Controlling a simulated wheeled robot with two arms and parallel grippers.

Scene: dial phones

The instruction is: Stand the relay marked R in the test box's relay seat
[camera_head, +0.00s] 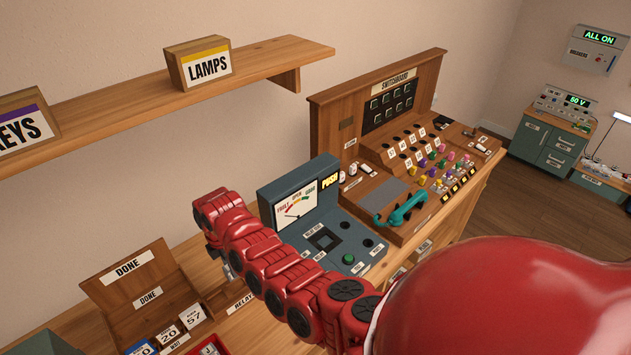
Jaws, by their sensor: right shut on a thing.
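The teal test box (285,190) stands on the bench, with a FAULT/OPEN/GOOD dial and a PUSH label on its upright panel. Its relay seat (325,239) is a dark square on the sloped front and looks empty. My red right arm crosses in front of the box's left side. My right gripper (228,268) is only partly visible, low behind the arm's far end and left of the box. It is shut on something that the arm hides. I cannot make out a relay marked R. My left gripper is out of view.
A wooden DONE box (135,280) and a red tray (212,346) with a piece marked J are at lower left. The switchboard (385,125) with a teal handset (402,208) stands right of the test box. A shelf (160,95) hangs above.

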